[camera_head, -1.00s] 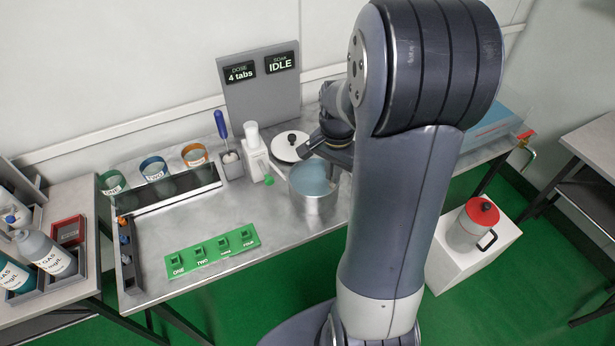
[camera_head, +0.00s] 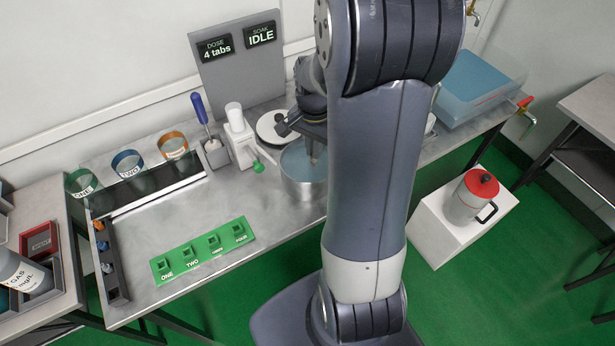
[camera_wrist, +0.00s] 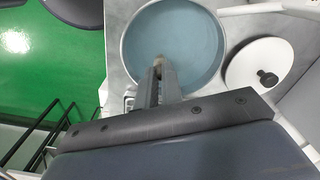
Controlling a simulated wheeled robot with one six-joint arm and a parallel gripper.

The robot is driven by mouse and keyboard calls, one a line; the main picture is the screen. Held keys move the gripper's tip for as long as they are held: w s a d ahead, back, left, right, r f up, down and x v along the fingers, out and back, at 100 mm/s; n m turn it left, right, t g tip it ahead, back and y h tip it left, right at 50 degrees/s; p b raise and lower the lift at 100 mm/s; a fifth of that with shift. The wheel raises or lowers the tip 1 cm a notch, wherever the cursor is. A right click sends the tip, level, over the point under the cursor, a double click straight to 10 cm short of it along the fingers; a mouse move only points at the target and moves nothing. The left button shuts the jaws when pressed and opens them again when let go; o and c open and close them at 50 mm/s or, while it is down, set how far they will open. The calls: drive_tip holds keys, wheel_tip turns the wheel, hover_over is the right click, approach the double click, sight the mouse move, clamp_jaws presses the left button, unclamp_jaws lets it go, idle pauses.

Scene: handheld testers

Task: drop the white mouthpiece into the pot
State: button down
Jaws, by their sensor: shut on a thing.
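The pot (camera_head: 301,194) is a round metal vessel with blue-grey liquid, on the steel bench. In the wrist view, the pot (camera_wrist: 128,62) lies open below my fingers. My gripper (camera_head: 314,157) points down over the pot, within its rim as seen from the head. In the wrist view my gripper (camera_wrist: 160,72) is shut on a small pale piece (camera_wrist: 159,61) at the fingertips. This appears to be the white mouthpiece, mostly hidden by the fingers. I cannot tell whether it touches the liquid.
The pot's white lid (camera_head: 270,124) with black knob lies behind the pot. A white dispenser (camera_head: 239,140) with a green tip stands left of it. A green numbered rack (camera_head: 202,250) is at front left. A red-lidded jug (camera_head: 470,198) stands on a white block at right.

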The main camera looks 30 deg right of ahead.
drive_tip(key=shift+f, duration=0.45)
drive_tip(key=c, duration=1.5)
unclamp_jaws()
drive_tip(key=shift+r, duration=0.15)
wheel_tip(320, 180, up, 11)
drive_tip(key=shift+f, duration=0.15)
